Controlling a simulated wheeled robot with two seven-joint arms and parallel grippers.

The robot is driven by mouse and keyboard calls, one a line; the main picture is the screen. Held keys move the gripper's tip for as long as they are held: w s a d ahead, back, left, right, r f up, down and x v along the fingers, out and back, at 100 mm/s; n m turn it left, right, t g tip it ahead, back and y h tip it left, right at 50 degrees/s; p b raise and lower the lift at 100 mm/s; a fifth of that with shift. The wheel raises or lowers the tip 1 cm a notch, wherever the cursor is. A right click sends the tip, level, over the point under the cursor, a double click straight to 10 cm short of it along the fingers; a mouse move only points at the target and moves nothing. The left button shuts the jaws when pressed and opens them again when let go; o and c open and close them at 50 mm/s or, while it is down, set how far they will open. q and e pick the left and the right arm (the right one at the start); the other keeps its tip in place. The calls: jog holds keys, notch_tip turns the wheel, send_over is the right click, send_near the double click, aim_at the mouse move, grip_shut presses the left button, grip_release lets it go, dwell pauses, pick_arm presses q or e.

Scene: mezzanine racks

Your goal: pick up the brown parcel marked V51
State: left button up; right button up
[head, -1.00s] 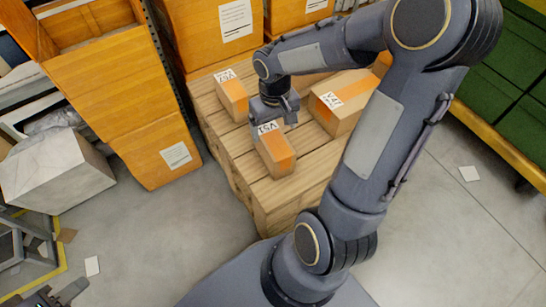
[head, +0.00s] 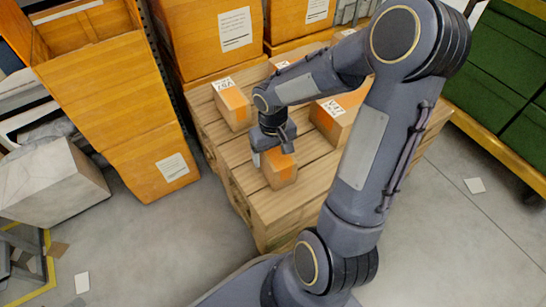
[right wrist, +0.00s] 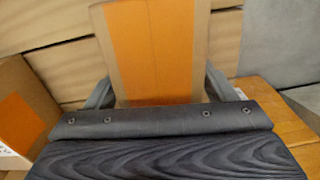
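A brown parcel (head: 281,172) with an orange tape strip stands on the wooden pallet (head: 290,208), near its front edge. Its label is mostly hidden now; in the earlier head view it appears to read V51, upside down. My right gripper (head: 270,150) is down over the parcel's far end. In the right wrist view, the parcel (right wrist: 155,50) lies between the two fingers (right wrist: 160,95), which sit close against its sides. I cannot tell whether they grip it. The parcel appears to rest on the pallet. My left gripper is out of view.
Another taped parcel (head: 232,104) stands at the pallet's left, and a larger one (head: 335,115) to the right, partly behind my arm. Big orange boxes (head: 220,40) stand behind. A grey box (head: 50,180) is at left, and green crates (head: 510,90) at right.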

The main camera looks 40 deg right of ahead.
jog(key=c, duration=1.1)
jog(key=shift+o, duration=0.2)
jog(key=shift+r, duration=0.1)
